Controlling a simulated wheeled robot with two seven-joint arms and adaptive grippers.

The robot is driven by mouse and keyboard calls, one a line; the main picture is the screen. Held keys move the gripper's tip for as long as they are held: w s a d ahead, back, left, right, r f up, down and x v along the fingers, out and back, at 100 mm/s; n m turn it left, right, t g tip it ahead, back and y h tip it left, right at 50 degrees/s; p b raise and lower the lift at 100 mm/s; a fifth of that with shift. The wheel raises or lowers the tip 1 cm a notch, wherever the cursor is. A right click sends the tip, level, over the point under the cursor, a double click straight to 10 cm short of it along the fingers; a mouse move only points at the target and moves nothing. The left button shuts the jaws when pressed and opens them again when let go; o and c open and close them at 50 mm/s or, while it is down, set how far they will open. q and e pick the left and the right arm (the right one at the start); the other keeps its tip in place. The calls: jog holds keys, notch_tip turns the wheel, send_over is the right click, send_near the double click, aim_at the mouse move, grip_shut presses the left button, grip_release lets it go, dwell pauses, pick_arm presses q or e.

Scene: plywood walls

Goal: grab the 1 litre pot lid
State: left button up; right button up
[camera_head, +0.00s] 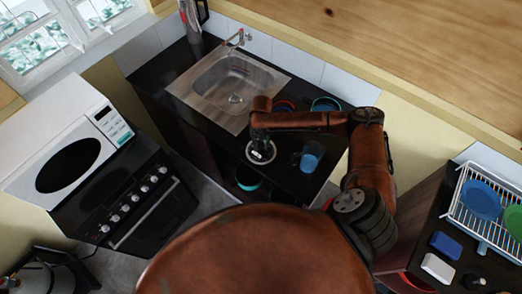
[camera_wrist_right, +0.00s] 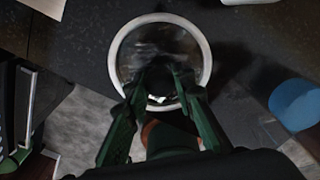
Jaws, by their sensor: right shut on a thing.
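The pot lid (camera_head: 252,157) is a round glass disc with a pale rim, at the front part of the black counter right of the sink. In the right wrist view the lid (camera_wrist_right: 150,38) lies straight ahead of the gripper, its rim whole. My right gripper (camera_head: 261,141) points down over its middle. In the wrist view the green fingers of the right gripper (camera_wrist_right: 160,88) are shut on the dark knob at its centre, which they partly hide. I cannot tell whether the lid touches the counter or is slightly raised. My left gripper is out of view.
A blue cup (camera_head: 312,156) stands close to the right of the lid. Bowls (camera_head: 325,104) sit behind my forearm. The steel sink (camera_head: 230,82) is at the left. A teal pot (camera_head: 249,184) is below the counter. A dish rack (camera_head: 461,206) stands at far right.

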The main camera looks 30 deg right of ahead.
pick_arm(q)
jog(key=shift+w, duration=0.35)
pick_arm(e)
grip_shut()
jog(key=shift+r, duration=0.1)
